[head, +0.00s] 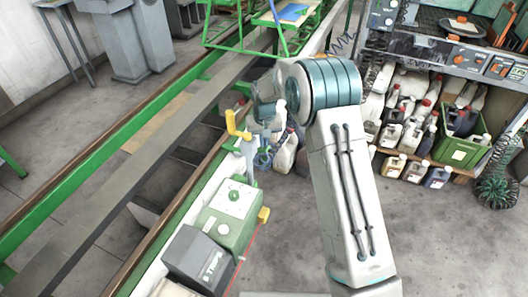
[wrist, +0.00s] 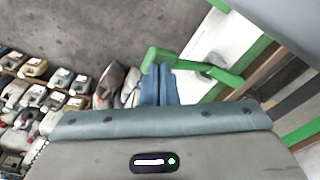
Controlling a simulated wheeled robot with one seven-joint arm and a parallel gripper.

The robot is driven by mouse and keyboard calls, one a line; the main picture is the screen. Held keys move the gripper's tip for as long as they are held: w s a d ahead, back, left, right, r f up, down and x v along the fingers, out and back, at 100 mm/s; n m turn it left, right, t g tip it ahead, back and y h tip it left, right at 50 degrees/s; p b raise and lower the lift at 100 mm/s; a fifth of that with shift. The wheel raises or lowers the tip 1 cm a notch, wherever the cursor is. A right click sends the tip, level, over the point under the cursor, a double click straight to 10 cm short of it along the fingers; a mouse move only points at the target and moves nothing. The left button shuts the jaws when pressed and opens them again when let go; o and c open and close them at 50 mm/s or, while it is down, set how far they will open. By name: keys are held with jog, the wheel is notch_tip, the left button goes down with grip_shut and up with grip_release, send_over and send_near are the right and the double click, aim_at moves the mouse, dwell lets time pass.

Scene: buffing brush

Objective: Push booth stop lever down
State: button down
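A yellow handle (head: 235,125) stands on a grey post left of my gripper in the head view. A green control box (head: 227,214) with a pale top and a green knob stands below it, with a small yellow piece (head: 263,215) at its right side. I cannot tell which part is the booth stop lever. My gripper (head: 263,160) points down beside the post, above the box's far end. In the wrist view its blue fingers (wrist: 159,72) are together with nothing visible between them. A bent green bar (wrist: 192,64) lies by the fingertips; contact is unclear.
A shelf of bottles and jugs (head: 408,130) with a green crate (head: 459,151) stands at the right. A green-edged rail (head: 120,140) runs along the left. A dark grey box (head: 198,258) sits nearer than the control box. The floor at the lower right is clear.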

aim_at(265, 152)
jog(key=shift+f, duration=0.55)
notch_tip(265, 152, down, 4)
jog(key=b, duration=0.2)
jog(key=shift+r+b, duration=0.25)
jog(key=shift+b, duration=0.15)
jog(key=shift+r, duration=0.25)
jog(key=shift+s+d+r, duration=0.15)
jog(key=shift+s+r, duration=0.1)
jog(key=shift+s, duration=0.45)
jog(key=shift+s+d+r, duration=0.15)
jog(key=shift+s+r, duration=0.1)
jog(key=shift+s, duration=0.45)
